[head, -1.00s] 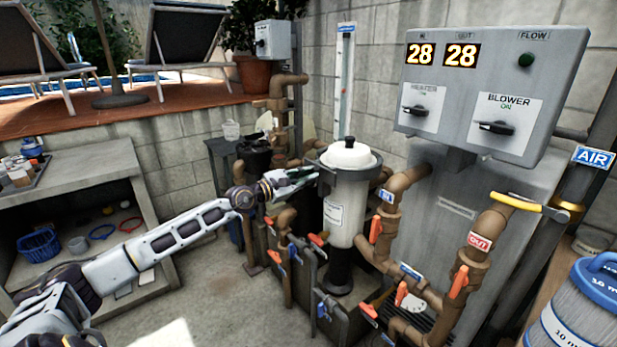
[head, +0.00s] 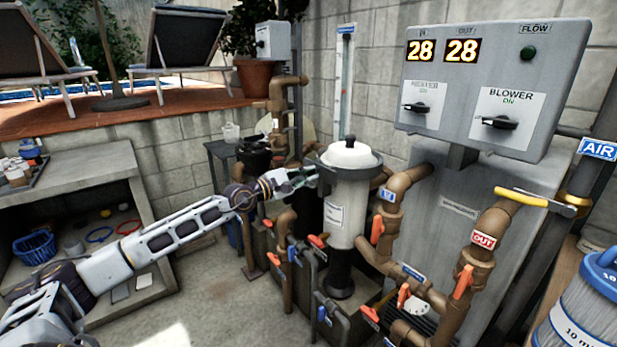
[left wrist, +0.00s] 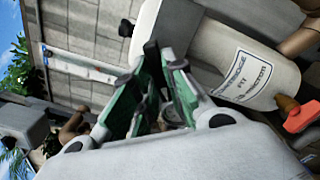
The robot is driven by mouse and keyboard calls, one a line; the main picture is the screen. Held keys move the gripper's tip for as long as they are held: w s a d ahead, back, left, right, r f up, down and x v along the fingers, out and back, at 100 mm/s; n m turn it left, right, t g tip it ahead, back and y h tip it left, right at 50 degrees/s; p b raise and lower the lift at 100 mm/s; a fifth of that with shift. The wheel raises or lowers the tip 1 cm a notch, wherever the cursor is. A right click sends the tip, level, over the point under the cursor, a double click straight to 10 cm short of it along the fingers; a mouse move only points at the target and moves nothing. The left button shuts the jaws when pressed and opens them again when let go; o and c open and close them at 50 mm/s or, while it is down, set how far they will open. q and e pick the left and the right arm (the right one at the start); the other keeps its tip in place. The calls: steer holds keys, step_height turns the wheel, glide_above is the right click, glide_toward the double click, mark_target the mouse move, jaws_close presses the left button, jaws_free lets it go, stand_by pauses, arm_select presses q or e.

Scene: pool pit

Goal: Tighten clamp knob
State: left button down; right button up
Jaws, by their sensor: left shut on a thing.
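The filter canister (head: 340,218) is a pale upright cylinder with a dark clamp band around its top and a white lid (head: 349,155) on it. It also shows tilted in the left wrist view (left wrist: 240,62), with its printed label. My left gripper (head: 303,178) is at the left side of the clamp band. In the left wrist view its green-padded fingers (left wrist: 164,62) are closed around a small dark part beside the band, which looks like the clamp knob. The fingers hide most of that part. My right gripper is not in view.
Brown pipes with orange-handled valves (head: 376,229) crowd below and right of the canister. A grey control box (head: 490,85) hangs at right. A concrete shelf (head: 80,165) with small items stands at left. Open floor (head: 205,290) lies front left.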

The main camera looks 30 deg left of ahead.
arm_select(q)
steer(key=shift+f, duration=0.15)
steer(key=shift+n+p, duration=0.4)
steer(key=c, duration=1.4)
jaws_free()
steer(key=shift+o, duration=0.2)
